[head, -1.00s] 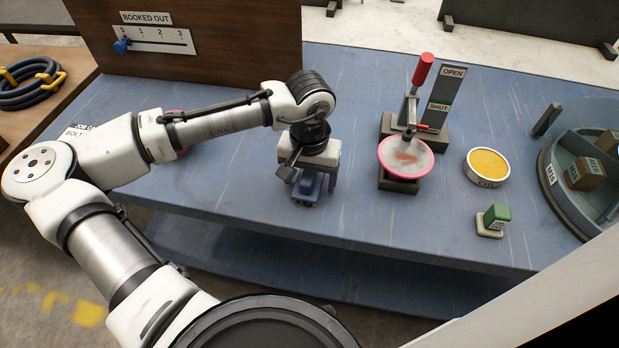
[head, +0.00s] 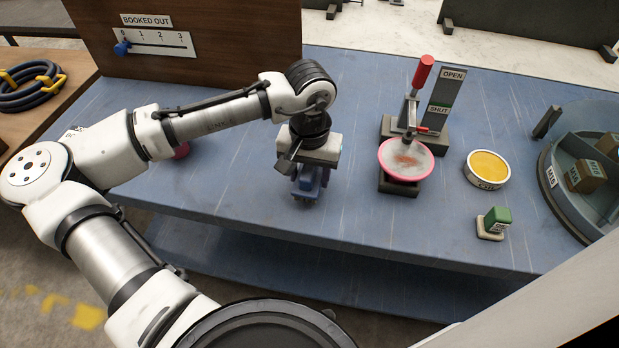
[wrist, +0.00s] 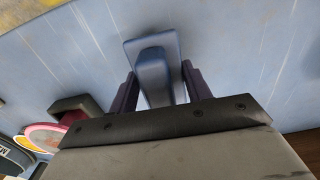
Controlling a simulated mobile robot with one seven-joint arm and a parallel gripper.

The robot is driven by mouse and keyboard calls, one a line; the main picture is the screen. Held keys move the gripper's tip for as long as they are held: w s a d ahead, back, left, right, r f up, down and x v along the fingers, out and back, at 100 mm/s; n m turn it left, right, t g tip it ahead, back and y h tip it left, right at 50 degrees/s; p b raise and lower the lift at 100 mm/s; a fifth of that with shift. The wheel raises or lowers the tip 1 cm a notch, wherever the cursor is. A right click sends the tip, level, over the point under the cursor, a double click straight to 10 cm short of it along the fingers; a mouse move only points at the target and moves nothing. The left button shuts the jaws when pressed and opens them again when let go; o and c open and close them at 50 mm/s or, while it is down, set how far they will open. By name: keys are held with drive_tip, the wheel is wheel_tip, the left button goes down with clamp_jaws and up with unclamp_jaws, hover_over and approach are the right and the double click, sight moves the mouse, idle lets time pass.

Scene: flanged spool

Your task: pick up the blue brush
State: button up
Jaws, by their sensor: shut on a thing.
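The blue brush (head: 307,184) is under my gripper (head: 308,191), near the front edge of the bench. In the wrist view the brush (wrist: 155,65) sits between the two dark fingers of my gripper (wrist: 159,82), its wide block beyond the fingertips. My gripper is shut on it. In the head view the fingers and wrist hide much of the brush, and I cannot tell for sure how far it is off the bench top.
To the right stand a clamp with a red handle (head: 423,70), a pink-rimmed dish (head: 386,171), a yellow-topped tin (head: 488,167), a green-topped block (head: 497,215) and a round sorting tray (head: 547,178). A wooden board (head: 230,70) stands behind. The blue bench (head: 250,200) has free room around the brush.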

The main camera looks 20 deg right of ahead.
wheel_tip(320, 180, up, 18)
drive_tip(key=b, duration=0.1)
